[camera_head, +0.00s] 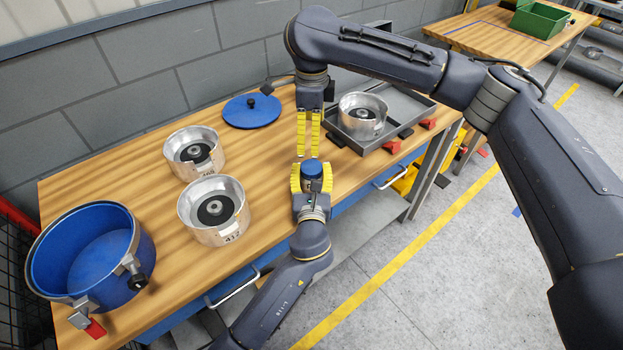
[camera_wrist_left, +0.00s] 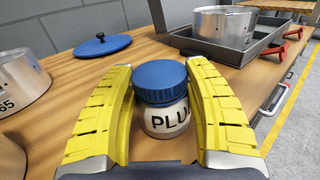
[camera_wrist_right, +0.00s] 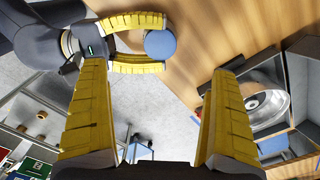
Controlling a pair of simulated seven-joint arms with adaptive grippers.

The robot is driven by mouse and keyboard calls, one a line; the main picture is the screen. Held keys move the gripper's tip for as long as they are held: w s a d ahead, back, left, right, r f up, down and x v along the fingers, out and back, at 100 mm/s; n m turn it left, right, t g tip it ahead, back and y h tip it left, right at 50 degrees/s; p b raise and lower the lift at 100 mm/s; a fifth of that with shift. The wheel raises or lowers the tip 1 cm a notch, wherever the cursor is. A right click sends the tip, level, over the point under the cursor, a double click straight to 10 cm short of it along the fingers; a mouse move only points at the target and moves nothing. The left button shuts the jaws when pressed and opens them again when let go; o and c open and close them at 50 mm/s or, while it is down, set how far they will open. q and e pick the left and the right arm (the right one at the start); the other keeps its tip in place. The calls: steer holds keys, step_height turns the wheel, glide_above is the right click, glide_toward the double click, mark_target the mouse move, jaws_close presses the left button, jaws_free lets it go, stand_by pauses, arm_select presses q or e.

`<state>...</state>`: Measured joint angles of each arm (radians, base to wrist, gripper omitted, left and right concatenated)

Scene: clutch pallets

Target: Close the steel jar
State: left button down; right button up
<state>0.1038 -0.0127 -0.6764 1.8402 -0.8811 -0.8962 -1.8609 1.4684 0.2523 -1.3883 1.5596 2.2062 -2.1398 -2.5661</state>
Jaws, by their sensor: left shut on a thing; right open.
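The small steel jar (camera_wrist_left: 165,120), pale with a dark "PLU" label partly visible, stands upright at the front edge of the table. A blue lid (camera_wrist_left: 160,80) sits on its mouth; I cannot tell whether it is tight. In the head view the lid (camera_head: 312,168) hides most of the jar. My left gripper (camera_head: 312,182) is shut on the jar, one yellow finger on each side of the body. My right gripper (camera_head: 309,148) is open and empty, pointing down above the lid. In the right wrist view the lid (camera_wrist_right: 160,44) shows beyond the open fingers.
A large blue pot (camera_head: 140,245) stands at left, and its loose-looking blue lid (camera_head: 251,112) lies at the back. Two metal cylinders (camera_head: 190,150) (camera_head: 225,232) stand left of the jar. A grey tray (camera_head: 340,133) holding another cylinder (camera_head: 350,103) is at right.

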arm_select(q)
steer(key=shift+f, duration=0.35)
arm_select(e)
steer(key=shift+r, duration=2.5)
arm_select(q)
steer(key=c, duration=0.8)
jaws_free()
steer(key=o, duration=0.3)
steer(key=shift+r, duration=0.2)
steer(key=shift+o, duration=0.2)
steer(key=s, duration=1.2)
